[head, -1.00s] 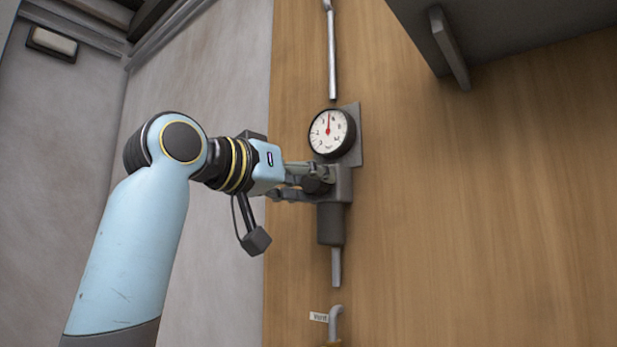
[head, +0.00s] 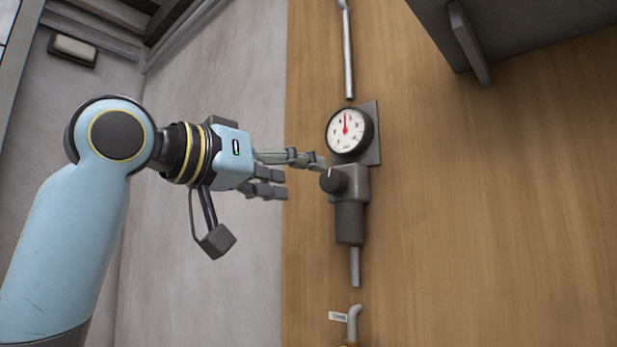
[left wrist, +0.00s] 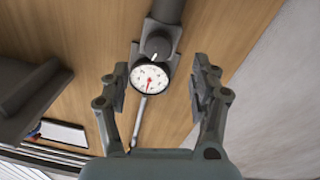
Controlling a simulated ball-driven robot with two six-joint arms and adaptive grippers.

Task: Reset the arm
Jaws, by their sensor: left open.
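My left gripper (head: 303,174) is open and empty, to the left of the black regulator knob (head: 334,180) in the head view. Its fingertips are close to the knob, and I see no grip on it. In the left wrist view the two fingers of the gripper (left wrist: 159,90) stand apart. The knob (left wrist: 155,46) and the round white gauge (left wrist: 150,79) show between and beyond them. In the head view the gauge (head: 347,130) has a red needle pointing nearly straight up. My right gripper is in neither view.
The regulator's grey body (head: 349,222) is mounted on a wooden panel (head: 480,200), with pipes above and below. A small labelled pipe (head: 354,322) is at the bottom. A dark box with a bracket (head: 470,45) juts out at upper right. Grey wall is behind my arm.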

